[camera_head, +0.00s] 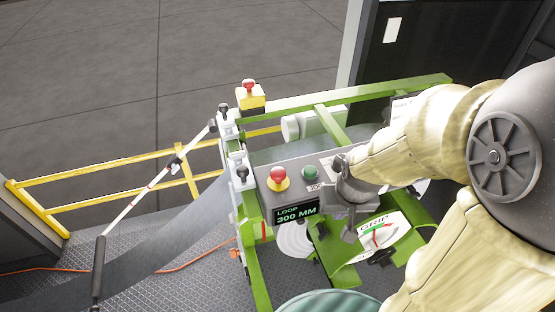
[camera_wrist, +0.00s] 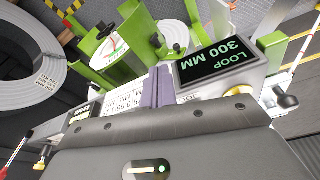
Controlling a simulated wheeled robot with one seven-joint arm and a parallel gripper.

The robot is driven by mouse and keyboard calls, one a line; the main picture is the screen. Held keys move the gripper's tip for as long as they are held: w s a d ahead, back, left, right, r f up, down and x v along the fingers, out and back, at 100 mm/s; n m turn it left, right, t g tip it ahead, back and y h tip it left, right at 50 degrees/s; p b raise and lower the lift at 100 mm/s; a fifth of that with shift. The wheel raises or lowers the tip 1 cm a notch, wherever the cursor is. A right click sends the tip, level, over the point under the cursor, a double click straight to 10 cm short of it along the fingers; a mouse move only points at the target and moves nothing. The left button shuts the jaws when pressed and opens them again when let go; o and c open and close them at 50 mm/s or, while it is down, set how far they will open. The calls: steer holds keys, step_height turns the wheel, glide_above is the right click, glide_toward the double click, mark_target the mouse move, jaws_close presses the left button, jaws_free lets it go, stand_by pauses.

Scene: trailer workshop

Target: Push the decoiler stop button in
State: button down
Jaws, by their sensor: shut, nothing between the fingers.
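A grey control box (camera_head: 324,200) on the green machine carries a red mushroom button (camera_head: 280,178) on a yellow base and a green button (camera_head: 310,172). A second red mushroom button (camera_head: 249,86) tops a yellow box on the green frame further back. I cannot read which one is labelled decoiler stop. My gripper is over the right part of the control box, right of the green button. In the wrist view its fingers (camera_wrist: 158,88) are shut and empty, beside the LOOP 300 MM display (camera_wrist: 219,58). No red mushroom button shows clearly there; my gripper body hides the lower part.
Black-knobbed levers (camera_head: 241,172) stand left of the control box. A GRIP gauge (camera_head: 380,232) sits below right. A yellow rail (camera_head: 100,175) and a long white bar with black grip (camera_head: 130,208) are at left.

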steer(key=shift+w, duration=0.1)
step_height(320, 180, up, 17)
steer(key=n+g+b, duration=0.1)
steer(key=n+g, duration=0.2)
glide_above(278, 171)
step_height(278, 171, down, 14)
steer(key=p, duration=0.2)
steer(key=shift+p, duration=0.35)
